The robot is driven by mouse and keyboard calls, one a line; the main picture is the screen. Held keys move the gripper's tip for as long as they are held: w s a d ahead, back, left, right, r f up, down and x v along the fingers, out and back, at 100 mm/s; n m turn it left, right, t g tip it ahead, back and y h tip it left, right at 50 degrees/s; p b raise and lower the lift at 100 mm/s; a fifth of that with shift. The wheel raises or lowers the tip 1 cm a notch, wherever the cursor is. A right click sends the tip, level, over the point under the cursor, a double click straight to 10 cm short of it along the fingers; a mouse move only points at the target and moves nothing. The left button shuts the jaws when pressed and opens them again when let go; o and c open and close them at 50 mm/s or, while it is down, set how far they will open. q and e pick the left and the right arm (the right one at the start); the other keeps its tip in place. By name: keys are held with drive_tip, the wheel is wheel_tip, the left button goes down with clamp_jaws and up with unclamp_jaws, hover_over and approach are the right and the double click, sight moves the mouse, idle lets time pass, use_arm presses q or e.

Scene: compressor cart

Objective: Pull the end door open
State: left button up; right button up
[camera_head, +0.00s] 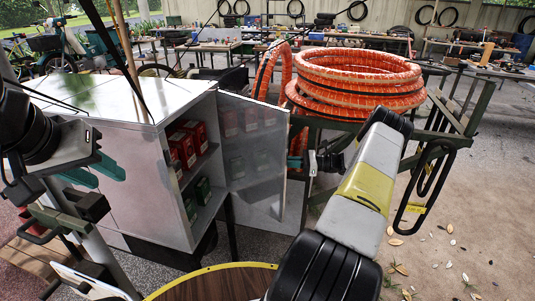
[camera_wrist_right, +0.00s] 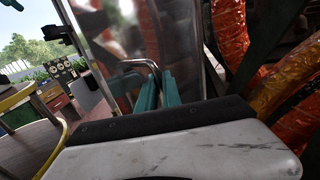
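The silver cabinet (camera_head: 120,110) stands at the left in the head view. Its end door (camera_head: 262,175) stands open, swung out to the right, with its shiny inner face towards me. Red boxes (camera_head: 182,148) and green boxes (camera_head: 203,189) show on the shelves inside. My right arm reaches to the door's far side, where its gripper is mostly hidden. In the right wrist view, the teal fingers of my right gripper (camera_wrist_right: 159,90) are close together around the bent metal door handle (camera_wrist_right: 143,64). My left gripper (camera_head: 94,171) is open and empty in front of the cabinet's side.
Orange hose coils (camera_head: 355,80) lie on a green cart frame (camera_head: 440,115) right of the door. A round wooden tabletop with a yellow rim (camera_head: 215,268) is at the bottom centre. Workbenches stand at the back. Floor at the right is open, with scattered leaves.

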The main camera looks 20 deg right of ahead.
drive_tip(key=o, duration=0.4)
drive_tip(key=v, duration=0.7)
drive_tip(key=shift+s+d, duration=0.15)
drive_tip(key=shift+d, duration=0.2)
